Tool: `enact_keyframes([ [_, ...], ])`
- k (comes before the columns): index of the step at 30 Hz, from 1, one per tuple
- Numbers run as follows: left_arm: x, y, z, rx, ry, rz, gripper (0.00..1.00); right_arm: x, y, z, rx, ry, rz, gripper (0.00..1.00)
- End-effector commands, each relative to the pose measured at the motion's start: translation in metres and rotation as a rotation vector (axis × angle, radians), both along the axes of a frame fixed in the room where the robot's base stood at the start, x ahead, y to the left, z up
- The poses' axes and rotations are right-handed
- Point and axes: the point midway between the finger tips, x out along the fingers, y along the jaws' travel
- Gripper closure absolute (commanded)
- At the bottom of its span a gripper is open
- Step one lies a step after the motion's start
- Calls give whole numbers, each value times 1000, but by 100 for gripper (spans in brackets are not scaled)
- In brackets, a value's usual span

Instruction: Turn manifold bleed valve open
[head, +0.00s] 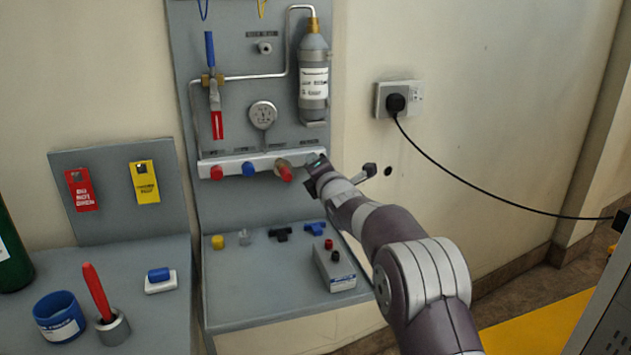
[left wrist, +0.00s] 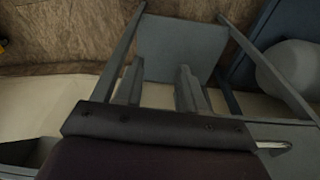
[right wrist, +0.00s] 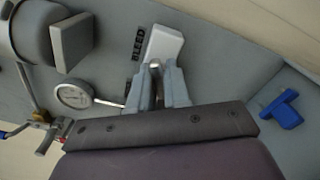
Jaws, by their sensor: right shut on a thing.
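The pale manifold bar (head: 232,163) runs across the grey wall panel, with red and blue knobs along it. My right gripper (head: 316,168) is at the bar's right end and hides the bleed valve in the head view. In the right wrist view, the black BLEED label (right wrist: 137,43) is beside the end of the bar. A small metal part of the bleed valve (right wrist: 155,65) shows between the close-set fingers of my right gripper (right wrist: 159,80), which is shut on it. The valve's handle angle is hard to tell. My left gripper (left wrist: 160,85) is open and empty in the left wrist view.
A gauge (head: 263,114) and a gas cylinder (head: 313,80) are above the bar. Below it, a shelf (head: 255,290) holds small fittings and a grey box (head: 334,268). A socket (head: 398,98) with a black cable is at right.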

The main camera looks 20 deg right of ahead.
Motion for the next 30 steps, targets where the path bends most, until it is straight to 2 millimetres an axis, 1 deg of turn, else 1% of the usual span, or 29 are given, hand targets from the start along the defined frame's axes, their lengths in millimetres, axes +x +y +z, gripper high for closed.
enact_keyframes([
  [1,0,0,-16,0,0,0,60,0,0,-10,-40,-1,0,100],
  [6,0,0,-40,0,0,0,60,0,0,-11,-202,-5,0,100],
  [12,0,0,-64,0,0,0,60,0,-1,-10,-392,-11,0,100],
  [21,0,0,-87,0,0,0,60,1,-2,-8,-673,-19,0,100],
  [30,0,0,-97,0,0,0,60,1,-3,-6,-904,-27,1,100],
])
